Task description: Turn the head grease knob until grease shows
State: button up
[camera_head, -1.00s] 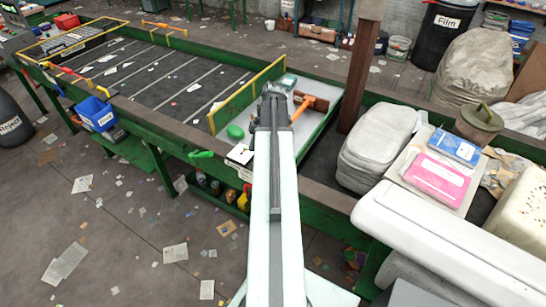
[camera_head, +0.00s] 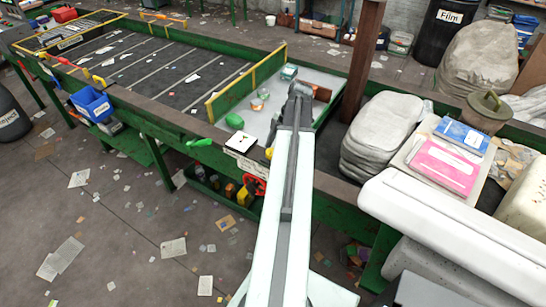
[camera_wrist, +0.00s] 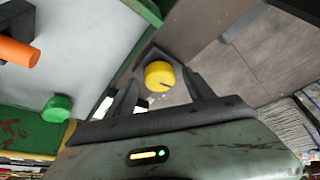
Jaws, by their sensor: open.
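A round yellow knob (camera_wrist: 160,75) with a dark mark on its face shows in the wrist view, on a grey plate on a brown surface. My gripper (camera_wrist: 161,79) is open and empty, with one dark finger on each side of the knob in the picture. I cannot tell how far the fingertips are from it in depth. In the head view my gripper (camera_head: 300,90) is over the right end of the pale tray, seen from behind. A small yellow spot shows left of my arm there; I cannot tell if it is the knob.
A green knob-like piece (camera_wrist: 57,107) and an orange cylinder (camera_wrist: 18,52) lie left in the wrist view. In the head view, a red handwheel (camera_head: 254,185) is left of my arm. A brown post (camera_head: 362,65) and grey stacked sacks (camera_head: 383,135) stand right of my gripper.

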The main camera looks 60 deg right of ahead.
jog(key=c, duration=1.1)
jog(key=shift+a, duration=0.25)
grip_shut()
jog(key=shift+c, duration=1.2)
grip_release()
jog(key=shift+d, duration=0.15)
grip_shut()
jog(key=shift+m, duration=0.4)
jog(key=m+t+h, duration=0.1)
jog(key=m, duration=0.2)
jog(key=shift+s+m, duration=0.1)
jog(key=shift+m, duration=0.3)
jog(key=m+h, duration=0.1)
jog(key=m, duration=0.1)
jog(key=m+h, duration=0.1)
jog(key=m, duration=0.1)
jog(key=shift+a+m+t, duration=0.2)
jog(key=shift+m+t, duration=0.1)
jog(key=shift+m, duration=0.1)
jog(key=shift+m+h, duration=0.3)
